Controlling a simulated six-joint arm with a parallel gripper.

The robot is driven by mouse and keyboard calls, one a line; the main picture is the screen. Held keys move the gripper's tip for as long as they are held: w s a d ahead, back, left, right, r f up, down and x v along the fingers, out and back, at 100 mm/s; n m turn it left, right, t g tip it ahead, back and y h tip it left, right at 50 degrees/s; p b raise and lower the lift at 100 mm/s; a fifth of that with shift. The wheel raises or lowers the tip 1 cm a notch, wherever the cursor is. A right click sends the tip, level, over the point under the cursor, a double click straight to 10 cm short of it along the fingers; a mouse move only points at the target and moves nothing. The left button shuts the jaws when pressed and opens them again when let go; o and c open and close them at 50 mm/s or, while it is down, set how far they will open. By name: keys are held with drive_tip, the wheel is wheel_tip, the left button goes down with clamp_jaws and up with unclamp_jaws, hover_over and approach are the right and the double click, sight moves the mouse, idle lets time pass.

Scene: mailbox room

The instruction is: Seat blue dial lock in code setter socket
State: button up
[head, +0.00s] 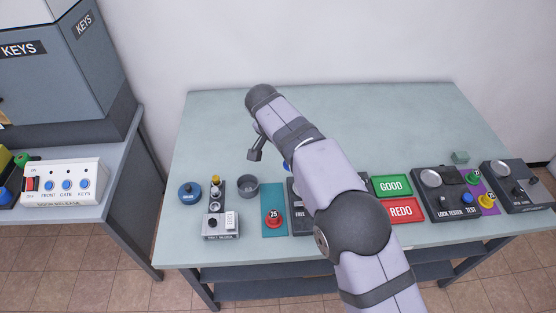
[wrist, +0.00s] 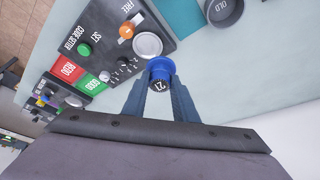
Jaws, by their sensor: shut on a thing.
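In the wrist view, my gripper (wrist: 160,88) is shut on the blue dial lock (wrist: 161,68), a round blue piece with a dark number plate. The code setter (wrist: 95,35) is a dark panel with a green button, an orange knob, small dials and a round silver socket (wrist: 148,45). The lock is right beside the socket in this view, close to its rim. I cannot tell its height or whether it touches.
In the head view, a red dial lock (head: 273,217) sits on a teal mat, with a grey cup (head: 247,186) and a blue disc (head: 189,193) to its left. GOOD (head: 391,186) and REDO (head: 401,210) plates and a lock tester (head: 446,205) lie right. The table's back is clear.

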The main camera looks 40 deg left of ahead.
drive_tip(key=w+d+m+p, duration=0.1)
drive_tip(key=w+d+p, duration=0.25)
drive_tip(key=d, duration=0.45)
drive_tip(key=f+n, duration=0.2)
drive_tip(key=s+a+f+n+y, duration=0.1)
drive_tip(key=f+n, duration=0.1)
drive_tip(key=a+f+n, duration=0.1)
drive_tip(key=n, duration=0.1)
drive_tip(key=shift+s+a+f+y, duration=0.25)
drive_tip(key=shift+f+y, duration=0.15)
drive_tip(key=shift+w+a+r+n+g+y, duration=0.15)
drive_tip(key=shift+a+n+y, duration=0.05)
drive_tip(key=shift+a+n, duration=0.25)
drive_tip(key=shift+w+a+r+n+g+y, duration=0.1)
drive_tip(key=shift+a+n+g+y, duration=0.1)
drive_tip(key=shift+a+n, duration=0.25)
drive_tip(key=shift+d, duration=0.1)
drive_tip(key=shift+f, duration=0.1)
drive_tip(key=shift+f+b, duration=1)
drive_tip(key=shift+f, duration=1.05)
